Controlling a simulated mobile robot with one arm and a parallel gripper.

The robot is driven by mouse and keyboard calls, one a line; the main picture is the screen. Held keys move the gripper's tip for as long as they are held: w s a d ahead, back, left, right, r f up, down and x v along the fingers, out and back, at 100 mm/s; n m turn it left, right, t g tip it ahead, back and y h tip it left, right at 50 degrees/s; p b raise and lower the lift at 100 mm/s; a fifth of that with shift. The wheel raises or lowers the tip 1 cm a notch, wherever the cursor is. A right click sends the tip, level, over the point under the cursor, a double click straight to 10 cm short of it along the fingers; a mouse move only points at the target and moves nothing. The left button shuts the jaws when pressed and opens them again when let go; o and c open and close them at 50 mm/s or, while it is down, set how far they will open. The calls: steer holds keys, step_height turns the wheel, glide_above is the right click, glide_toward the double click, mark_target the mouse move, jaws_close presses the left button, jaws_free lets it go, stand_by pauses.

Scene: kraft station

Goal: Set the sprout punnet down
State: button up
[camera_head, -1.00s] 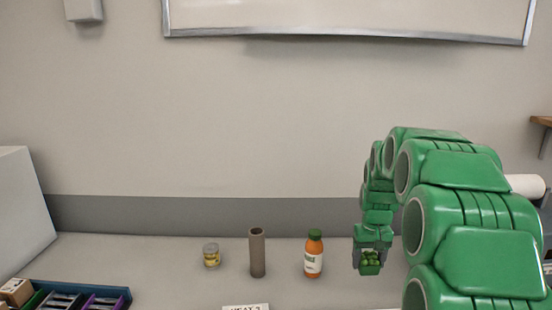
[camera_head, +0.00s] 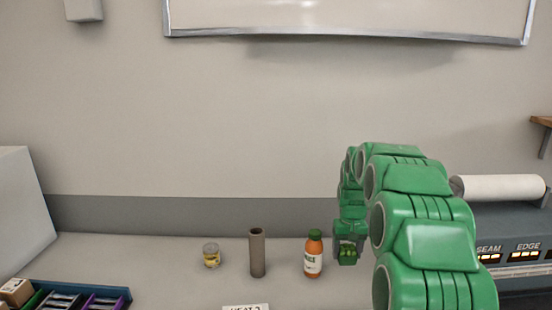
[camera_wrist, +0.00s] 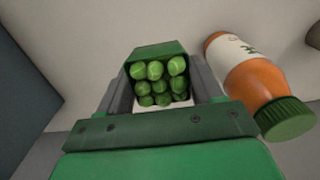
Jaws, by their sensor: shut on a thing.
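The sprout punnet (camera_head: 347,254) is a small container of green sprouts, held between the fingers of my gripper (camera_head: 348,243). In the wrist view the punnet (camera_wrist: 159,82) shows from above with several round sprouts inside, and my gripper (camera_wrist: 158,97) is shut on its sides. The punnet is just right of the orange bottle (camera_head: 313,255). I cannot tell whether its underside touches the counter (camera_head: 190,283).
The orange bottle with a green cap also shows close on the right in the wrist view (camera_wrist: 258,80). Left of it stand a brown tube (camera_head: 257,253) and a small jar (camera_head: 211,256). A tray (camera_head: 118,300) is at lower left. A machine (camera_head: 515,250) with a white roll is at right.

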mark_target(347, 249)
step_height(347, 249, up, 11)
steer(key=s+a, duration=0.5)
steer(key=a, duration=0.6)
steer(key=s+a, duration=0.5)
steer(key=a, duration=0.6)
steer(key=s+a, duration=1.1)
steer(key=s, duration=0.1)
steer(key=w+a+f, duration=0.1)
steer(key=w+f, duration=0.2)
steer(key=f, duration=0.1)
steer(key=w+a+f, duration=0.2)
steer(key=w+f, duration=0.2)
steer(key=w+a+f, duration=0.2)
steer(key=w+f, duration=0.2)
steer(key=f, duration=0.1)
steer(key=shift+a+f, duration=0.1)
steer(key=shift+a, duration=0.05)
steer(key=shift+w+a+f, duration=0.35)
steer(key=shift+w+f, duration=0.25)
steer(key=shift+f, duration=0.25)
steer(key=shift+w+f, duration=0.1)
steer(key=shift+f, duration=1.5)
